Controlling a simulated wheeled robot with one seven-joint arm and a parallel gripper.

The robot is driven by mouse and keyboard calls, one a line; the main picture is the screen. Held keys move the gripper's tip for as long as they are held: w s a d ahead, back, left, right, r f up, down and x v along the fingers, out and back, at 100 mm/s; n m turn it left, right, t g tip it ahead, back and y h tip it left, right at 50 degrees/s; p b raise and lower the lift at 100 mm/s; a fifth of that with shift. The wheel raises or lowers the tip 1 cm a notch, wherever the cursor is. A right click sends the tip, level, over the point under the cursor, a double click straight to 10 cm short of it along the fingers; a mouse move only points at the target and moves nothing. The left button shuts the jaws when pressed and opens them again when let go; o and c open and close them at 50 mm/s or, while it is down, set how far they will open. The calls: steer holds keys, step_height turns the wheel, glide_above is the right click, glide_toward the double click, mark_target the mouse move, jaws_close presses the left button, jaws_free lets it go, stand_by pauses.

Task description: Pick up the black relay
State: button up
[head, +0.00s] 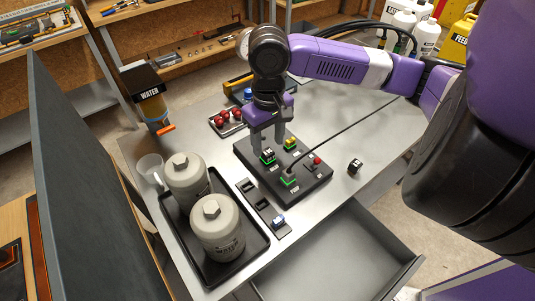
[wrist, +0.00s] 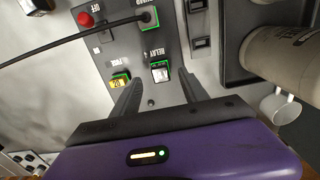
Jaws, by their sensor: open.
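The black relay (head: 267,155) sits in a green-edged socket on the dark panel (head: 309,188); its top looks partly pale. In the wrist view the relay (wrist: 160,72) is beside the word RELAY. My gripper (head: 268,146) is open over the panel, pointing down. In the wrist view its fingertips (wrist: 160,78) show one on each side of the relay, with nothing gripped. I cannot tell whether they touch it or how far above it they are. Another small black block with a pale face (head: 355,166) lies on the table right of the panel.
A yellow fuse (head: 290,143), a plug with a black cable (head: 289,179) and a red button (head: 317,160) are close by on the panel. A slotted black holder (head: 262,204) holds a blue part. Two grey canisters (head: 217,230) stand on a tray at left. An open drawer (head: 340,255) is in front.

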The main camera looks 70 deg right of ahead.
mark_target(268, 151)
steer(key=shift+f, duration=1.8)
jaws_close()
